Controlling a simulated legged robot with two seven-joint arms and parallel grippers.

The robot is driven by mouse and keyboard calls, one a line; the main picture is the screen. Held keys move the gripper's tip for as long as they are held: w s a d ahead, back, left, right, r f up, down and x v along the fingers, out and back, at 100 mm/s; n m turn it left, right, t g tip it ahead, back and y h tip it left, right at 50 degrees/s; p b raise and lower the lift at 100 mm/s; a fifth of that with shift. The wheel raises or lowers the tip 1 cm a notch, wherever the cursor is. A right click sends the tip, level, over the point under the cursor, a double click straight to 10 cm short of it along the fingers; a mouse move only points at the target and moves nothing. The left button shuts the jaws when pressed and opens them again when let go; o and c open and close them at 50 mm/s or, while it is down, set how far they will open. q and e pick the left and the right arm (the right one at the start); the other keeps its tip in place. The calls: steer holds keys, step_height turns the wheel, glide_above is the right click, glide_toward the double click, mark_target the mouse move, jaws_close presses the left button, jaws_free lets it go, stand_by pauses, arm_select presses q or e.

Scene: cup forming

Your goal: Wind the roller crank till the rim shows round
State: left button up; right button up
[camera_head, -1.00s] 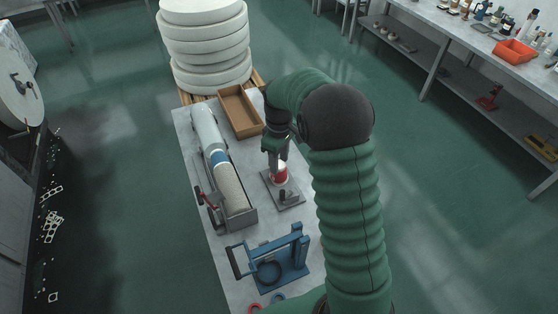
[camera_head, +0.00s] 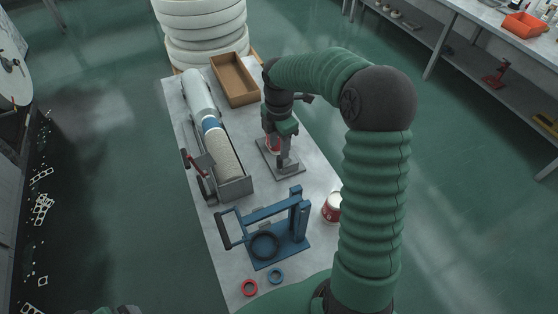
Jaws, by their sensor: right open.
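The roller tool is a grey base plate (camera_head: 266,163) on the table with a small upright part; which piece is its crank I cannot tell. A red-and-white cup (camera_head: 271,147) stands on this plate, mostly hidden behind my right gripper. My right gripper (camera_head: 285,165) points down over the front of the plate, in front of the cup. Its jaws are open; whether they touch the tool is hidden. The cup's rim is hidden. My left gripper is not in view; only a dark sliver of what may be my left arm shows at the bottom edge.
A blue lever press (camera_head: 291,246) stands nearer me, with red (camera_head: 250,288) and blue (camera_head: 276,275) rings before it. Another red-and-white cup (camera_head: 332,208) stands beside my right arm. A paper-roll stand (camera_head: 238,188) fills the left side; a brown tray (camera_head: 236,80) lies behind.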

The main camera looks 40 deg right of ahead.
mark_target(280, 161)
step_height(280, 161, down, 8)
steer(key=shift+d, duration=0.1)
steer(key=shift+r, duration=0.1)
jaws_close()
